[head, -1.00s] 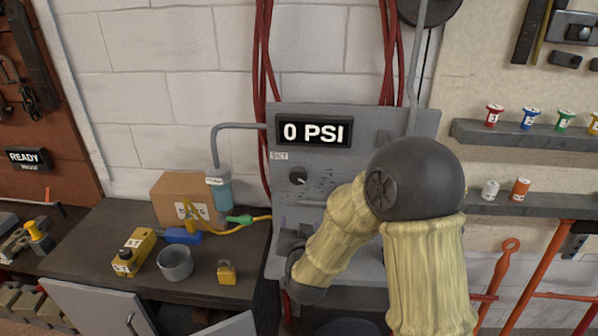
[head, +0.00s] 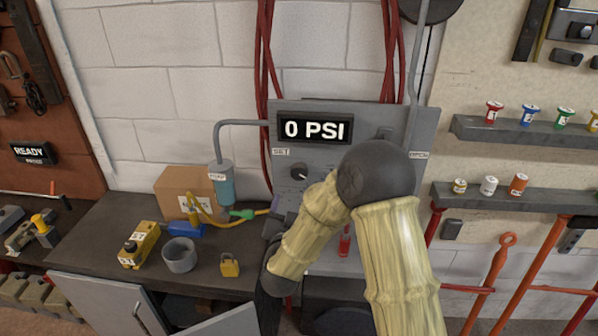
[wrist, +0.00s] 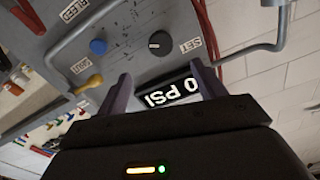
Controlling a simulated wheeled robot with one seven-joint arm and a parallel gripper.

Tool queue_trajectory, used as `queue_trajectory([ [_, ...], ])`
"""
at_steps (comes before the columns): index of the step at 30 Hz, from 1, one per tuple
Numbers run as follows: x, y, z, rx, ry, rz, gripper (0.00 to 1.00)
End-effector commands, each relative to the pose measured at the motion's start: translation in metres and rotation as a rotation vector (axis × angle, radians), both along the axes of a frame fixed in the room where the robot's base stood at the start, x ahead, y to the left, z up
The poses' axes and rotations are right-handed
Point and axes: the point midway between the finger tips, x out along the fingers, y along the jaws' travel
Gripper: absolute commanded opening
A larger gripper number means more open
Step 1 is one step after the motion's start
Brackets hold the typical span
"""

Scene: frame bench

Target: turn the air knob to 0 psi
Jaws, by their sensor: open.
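The air knob (head: 299,172) is a round black knob with a white mark, under the SET label on the grey panel (head: 375,118). The display (head: 315,130) above it reads 0 PSI. In the wrist view the knob (wrist: 160,43) and the display (wrist: 172,91) appear upside down. My gripper (wrist: 163,84) is open and empty, with its two fingers apart below the knob in that picture and the display showing between them. The fingers do not touch the knob. In the head view my gripper is hard to make out, low at the left of the panel beside my arm.
A blue knob (wrist: 98,46) and a yellow-handled lever (wrist: 89,84) are also on the panel, near my left finger in the wrist view. A grey pipe (head: 217,145) runs to a blue canister. The bench at left holds a cup (head: 180,256) and a padlock (head: 230,265).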

Motion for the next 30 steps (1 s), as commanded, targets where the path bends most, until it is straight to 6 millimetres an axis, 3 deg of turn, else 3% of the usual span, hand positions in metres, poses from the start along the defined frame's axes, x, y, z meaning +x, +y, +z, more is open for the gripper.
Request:
queue_trajectory([
  [21,0.121,-0.005,0.004,0.001,-0.001,-0.002,0.69],
  [30,0.149,-0.005,0.002,0.001,-0.001,0.000,0.69],
])
